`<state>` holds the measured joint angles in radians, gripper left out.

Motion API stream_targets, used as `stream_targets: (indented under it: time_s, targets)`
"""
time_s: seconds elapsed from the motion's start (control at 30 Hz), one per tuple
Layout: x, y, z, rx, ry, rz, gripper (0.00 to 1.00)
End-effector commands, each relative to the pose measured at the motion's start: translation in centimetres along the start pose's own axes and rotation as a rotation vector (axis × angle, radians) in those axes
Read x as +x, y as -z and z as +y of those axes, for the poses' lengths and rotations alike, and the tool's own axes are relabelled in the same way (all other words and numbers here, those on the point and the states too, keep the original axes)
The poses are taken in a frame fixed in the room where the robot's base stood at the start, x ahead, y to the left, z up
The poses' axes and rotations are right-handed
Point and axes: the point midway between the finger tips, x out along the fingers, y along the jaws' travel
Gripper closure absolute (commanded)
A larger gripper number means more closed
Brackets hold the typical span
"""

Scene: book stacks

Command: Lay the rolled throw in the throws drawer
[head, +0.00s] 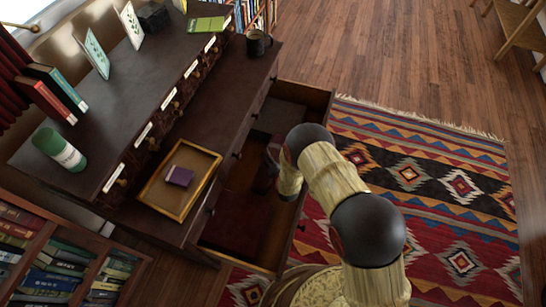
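An open drawer (319,96) is pulled out from the dark wooden cabinet. A dark red, flat-looking thing (236,225) lies in its near part; I cannot tell whether it is a throw. My arm reaches over the drawer's front, and my gripper (266,172) is low inside or just above the drawer's middle. Its fingers are dark and partly hidden by my wrist, so I cannot tell whether they are open or hold anything. I cannot clearly make out a rolled throw.
A gold-rimmed tray (154,201) with a purple box (179,176) sits on the cabinet's lower ledge. A green cylinder (60,150), books (57,88) and a dark mug (257,42) stand on the cabinet. A patterned rug (440,180) covers the floor at right.

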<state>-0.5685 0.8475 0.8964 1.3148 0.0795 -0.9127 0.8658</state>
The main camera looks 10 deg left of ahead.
Motion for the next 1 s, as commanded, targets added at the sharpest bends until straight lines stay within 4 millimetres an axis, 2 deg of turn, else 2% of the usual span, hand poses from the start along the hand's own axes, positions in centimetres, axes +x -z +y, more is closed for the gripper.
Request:
stream_targets:
  time_s: [0.43, 0.93, 0.97, 1.0]
  targets:
    - [2.0, -1.9, 2.3, 0.0, 0.001, 0.0, 0.7]
    - [2.3, -2.3, 2.7, 0.0, 0.001, 0.001, 0.7]
    - [2.3, -2.3, 2.7, 0.0, 0.001, 0.001, 0.34]
    - [2.3, -2.3, 2.7, 0.0, 0.001, 0.001, 0.31]
